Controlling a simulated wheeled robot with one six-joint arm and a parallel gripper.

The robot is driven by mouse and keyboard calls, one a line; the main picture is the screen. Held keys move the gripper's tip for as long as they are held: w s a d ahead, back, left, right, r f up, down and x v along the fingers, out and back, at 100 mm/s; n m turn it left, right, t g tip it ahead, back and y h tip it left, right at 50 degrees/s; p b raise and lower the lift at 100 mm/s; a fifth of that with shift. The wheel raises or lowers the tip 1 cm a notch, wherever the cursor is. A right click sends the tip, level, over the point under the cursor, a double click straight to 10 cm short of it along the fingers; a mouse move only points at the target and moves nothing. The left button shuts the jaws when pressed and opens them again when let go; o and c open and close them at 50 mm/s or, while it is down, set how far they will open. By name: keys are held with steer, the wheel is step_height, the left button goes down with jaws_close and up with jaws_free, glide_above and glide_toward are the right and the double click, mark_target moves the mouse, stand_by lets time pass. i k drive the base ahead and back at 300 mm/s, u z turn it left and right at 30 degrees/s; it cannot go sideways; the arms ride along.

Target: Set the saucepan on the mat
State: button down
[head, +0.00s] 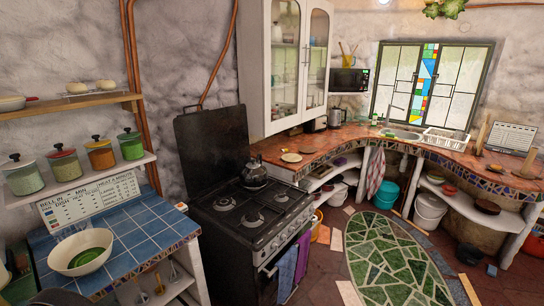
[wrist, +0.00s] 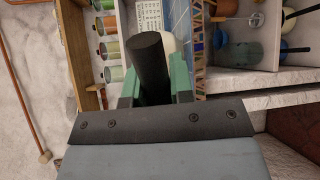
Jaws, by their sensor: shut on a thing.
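In the wrist view my gripper (wrist: 155,88) has its green fingers closed on a thick black cylinder (wrist: 150,60), which looks like a handle. I cannot tell whether a saucepan body is joined to it; the palm hides its near end. My gripper is not clearly seen in the head view. A round tan disc (head: 291,157), possibly the mat, lies flat on the terracotta-tiled counter (head: 325,143) behind the stove. No saucepan body shows clearly in either view.
A pale bowl (head: 66,262) with a green inside stands on the blue-tiled counter (head: 130,226), below a shelf of jars (head: 130,145). A kettle (head: 254,173) sits on the black stove (head: 250,215). A green oval (head: 385,255) covers part of the floor.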

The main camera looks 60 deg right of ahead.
mark_target(307, 150)
steer(key=u, duration=0.05)
steer(key=k, duration=1.6)
steer(key=z, duration=2.75)
steer(key=i, duration=6.15)
steer(key=u, duration=0.5)
